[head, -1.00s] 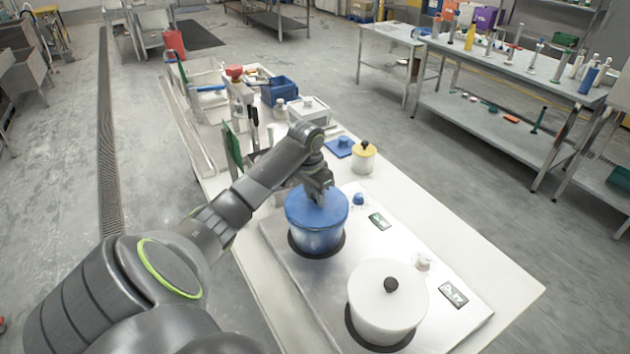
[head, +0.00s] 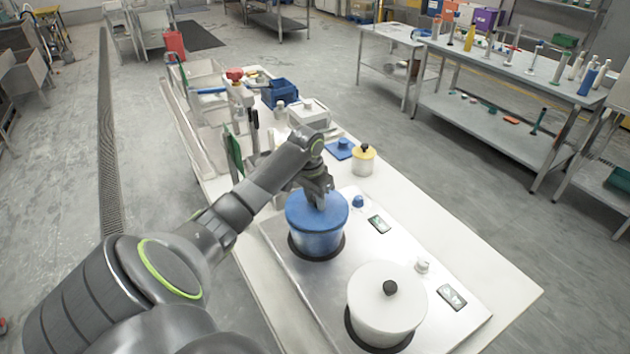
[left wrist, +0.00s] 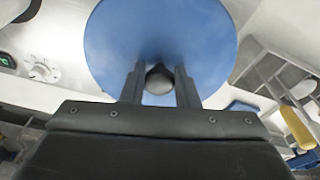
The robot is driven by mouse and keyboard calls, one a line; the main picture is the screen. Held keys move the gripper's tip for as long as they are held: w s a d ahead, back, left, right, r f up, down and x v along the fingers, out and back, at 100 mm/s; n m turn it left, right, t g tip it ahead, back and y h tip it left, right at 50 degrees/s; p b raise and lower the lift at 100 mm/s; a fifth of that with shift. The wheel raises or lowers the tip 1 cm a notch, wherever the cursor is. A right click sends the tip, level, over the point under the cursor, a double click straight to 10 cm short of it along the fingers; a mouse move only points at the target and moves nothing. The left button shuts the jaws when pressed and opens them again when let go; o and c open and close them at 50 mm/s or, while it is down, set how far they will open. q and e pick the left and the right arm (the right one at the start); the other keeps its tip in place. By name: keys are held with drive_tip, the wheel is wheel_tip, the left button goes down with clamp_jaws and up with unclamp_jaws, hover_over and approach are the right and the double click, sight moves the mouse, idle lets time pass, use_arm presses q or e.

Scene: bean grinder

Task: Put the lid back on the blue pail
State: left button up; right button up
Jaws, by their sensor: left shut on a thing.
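The blue pail (head: 317,242) stands on the left dark round plate of the metal hob. Its blue lid (head: 300,208) sits over the pail's mouth and looks level; I cannot tell whether it is fully seated. My left gripper (head: 321,203) comes down from above onto the lid's middle. In the left wrist view the gripper (left wrist: 160,85) is shut on the dark round knob (left wrist: 159,78) of the blue lid (left wrist: 205,40). The lid hides the pail there. My right gripper is not in view.
A white pot (head: 386,310) with a lid and black knob stands on the hob (head: 290,275) nearer me. A yellow-and-white jar (head: 363,162) and a blue item (head: 341,149) are behind. A blue bin (head: 280,92) stands farther back. The table's right side is clear.

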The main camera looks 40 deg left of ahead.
use_arm(q)
drive_tip(key=o, duration=1.5)
drive_tip(key=shift+r+p, duration=3.5)
drive_tip(key=shift+p, duration=0.85)
drive_tip(key=shift+c, duration=0.2)
clamp_jaws()
drive_tip(key=shift+f, duration=0.1)
